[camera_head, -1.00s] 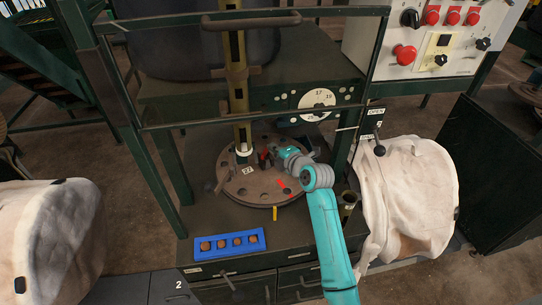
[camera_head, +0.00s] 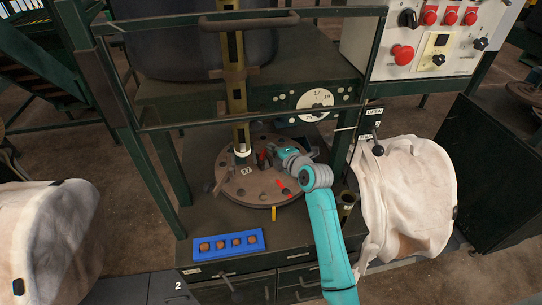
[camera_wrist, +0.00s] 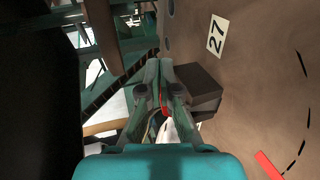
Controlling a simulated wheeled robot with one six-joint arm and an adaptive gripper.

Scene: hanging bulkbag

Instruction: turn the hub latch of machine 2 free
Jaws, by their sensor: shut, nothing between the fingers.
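Machine 2 has a round brown disc (camera_head: 265,190) with a label reading 27 under a yellow column (camera_head: 237,110); the disc also fills the right of the wrist view (camera_wrist: 265,60). A dark block (camera_wrist: 198,88) stands on the disc just right of my fingers, and I cannot tell whether they touch. A small red part (camera_head: 262,158) shows near the disc's middle. I cannot make out the hub latch for certain; my gripper partly hides this area. My gripper (camera_wrist: 160,68) is shut and empty, low over the disc's middle.
A blue tray (camera_head: 204,256) with several round brown pieces lies in front of the disc. A white sack (camera_head: 410,195) hangs at the right, near a black-knobbed lever (camera_head: 378,150). A frame rail (camera_head: 300,119) crosses in front of the column. A control panel (camera_head: 425,40) stands at upper right.

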